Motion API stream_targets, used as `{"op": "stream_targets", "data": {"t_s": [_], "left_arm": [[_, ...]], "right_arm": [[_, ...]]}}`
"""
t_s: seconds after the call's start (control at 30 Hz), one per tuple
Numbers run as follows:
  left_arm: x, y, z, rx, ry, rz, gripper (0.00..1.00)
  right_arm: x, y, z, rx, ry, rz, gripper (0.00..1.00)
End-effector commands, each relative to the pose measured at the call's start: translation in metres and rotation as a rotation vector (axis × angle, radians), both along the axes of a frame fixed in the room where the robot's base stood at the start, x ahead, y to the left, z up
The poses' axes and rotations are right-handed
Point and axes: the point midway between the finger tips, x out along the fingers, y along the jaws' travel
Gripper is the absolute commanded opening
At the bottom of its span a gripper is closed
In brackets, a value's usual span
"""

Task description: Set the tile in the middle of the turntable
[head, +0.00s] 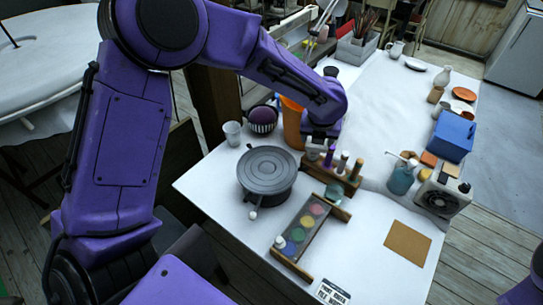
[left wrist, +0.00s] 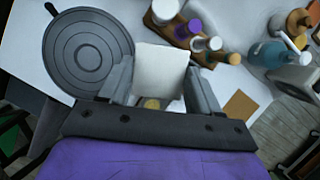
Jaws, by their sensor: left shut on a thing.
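The turntable (head: 267,170) is a dark grey round disc with ring grooves, standing on the white table. In the left wrist view the turntable (left wrist: 88,52) is at the upper left. My left gripper (left wrist: 160,82) is shut on a pale, squarish tile (left wrist: 161,70), which shows between its two fingers. The tile is to the right of the disc in that view, not over its centre. In the head view my left gripper (head: 317,141) is small and partly hidden by my arm, right of and behind the turntable. My right gripper is out of view.
A wooden rack of bottles (head: 335,172) and a paint palette (head: 304,228) stand right of the turntable. A clear cup (head: 232,133), a dark bowl (head: 263,119) and an orange vessel (head: 292,122) stand behind it. A brown square (head: 408,242) lies at the front right.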

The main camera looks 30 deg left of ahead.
Motion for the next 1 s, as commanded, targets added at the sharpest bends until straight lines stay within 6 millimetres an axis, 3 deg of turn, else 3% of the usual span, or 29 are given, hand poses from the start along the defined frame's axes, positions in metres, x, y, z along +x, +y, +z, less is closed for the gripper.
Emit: {"op": "stream_targets", "data": {"t_s": [0.13, 0.27, 0.4, 0.5, 0.8, 0.9, 1.0], "left_arm": [[-0.007, 0.018, -0.002, 0.002, 0.002, -0.056, 0.31], [-0.026, 0.054, -0.016, 0.000, 0.005, -0.047, 0.31], [-0.045, 0.093, -0.036, 0.001, 0.004, -0.043, 0.31], [-0.054, 0.110, -0.064, 0.003, 0.007, -0.047, 0.31], [-0.067, 0.137, -0.105, 0.004, 0.003, -0.050, 0.31], [-0.066, 0.135, -0.126, 0.005, 0.003, -0.052, 0.31], [-0.065, 0.135, -0.130, 0.004, 0.001, -0.049, 0.31]], "right_arm": [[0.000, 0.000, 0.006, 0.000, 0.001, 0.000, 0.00], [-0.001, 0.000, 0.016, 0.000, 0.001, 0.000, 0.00], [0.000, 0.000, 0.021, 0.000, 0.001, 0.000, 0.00], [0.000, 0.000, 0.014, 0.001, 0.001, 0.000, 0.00], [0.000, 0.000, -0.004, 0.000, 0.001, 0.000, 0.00], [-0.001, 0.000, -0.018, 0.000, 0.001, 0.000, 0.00], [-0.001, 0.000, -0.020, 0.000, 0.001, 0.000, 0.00]]}}
